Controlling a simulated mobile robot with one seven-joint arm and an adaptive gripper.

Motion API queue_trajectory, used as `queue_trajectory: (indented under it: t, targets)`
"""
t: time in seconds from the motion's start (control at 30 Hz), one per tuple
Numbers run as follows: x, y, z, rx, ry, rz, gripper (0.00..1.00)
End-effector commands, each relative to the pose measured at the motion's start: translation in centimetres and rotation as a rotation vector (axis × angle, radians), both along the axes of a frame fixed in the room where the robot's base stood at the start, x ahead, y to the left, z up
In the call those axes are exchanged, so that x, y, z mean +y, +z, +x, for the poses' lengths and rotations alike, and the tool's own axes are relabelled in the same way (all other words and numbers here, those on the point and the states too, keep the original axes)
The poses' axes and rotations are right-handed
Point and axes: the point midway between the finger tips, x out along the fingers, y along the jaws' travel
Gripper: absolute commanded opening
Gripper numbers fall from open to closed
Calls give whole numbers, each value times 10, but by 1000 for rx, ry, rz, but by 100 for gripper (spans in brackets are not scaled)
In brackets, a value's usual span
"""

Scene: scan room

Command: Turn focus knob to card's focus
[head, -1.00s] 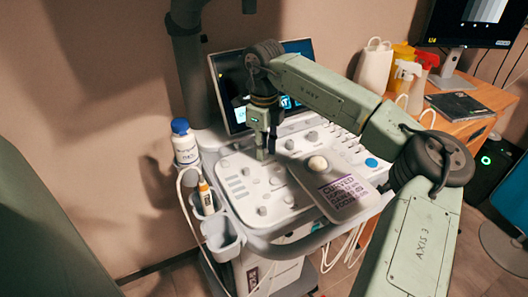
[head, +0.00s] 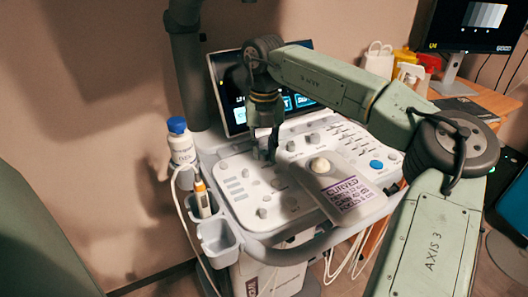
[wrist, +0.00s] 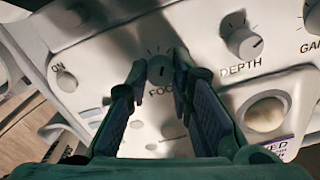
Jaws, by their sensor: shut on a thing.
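The focus knob (wrist: 161,70) is a round pale knob with a dark pointer line, on the light console panel. Its line stands about upright in the wrist view, with tick marks around it. The label below reads "FOC", the rest hidden by my right finger. My gripper (wrist: 160,77) is shut on the knob, a fingertip on each side. In the head view my gripper (head: 268,155) reaches down onto the panel, and the knob is hidden. The card (head: 350,196) is white with purple print, headed "CURVED"; its last line seems to be focus, the value too small to read.
The depth knob (wrist: 243,40) is right of the focus knob, and an ON knob (wrist: 66,80) is at left. A white trackball (head: 320,165) sits above the card. The console screen (head: 240,95) stands close behind my arm. A blue-capped bottle (head: 181,145) is at left.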

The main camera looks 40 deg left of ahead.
Motion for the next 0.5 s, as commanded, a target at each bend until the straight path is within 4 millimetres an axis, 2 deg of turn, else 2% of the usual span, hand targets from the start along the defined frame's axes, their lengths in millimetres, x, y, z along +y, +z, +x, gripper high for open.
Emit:
queue_trajectory:
  t: [0.2, 0.5]
  targets:
    - [0, 0, 1, -3, -135, 4, 0]
    - [0, 1, 2, -4, -229, 3, 0]
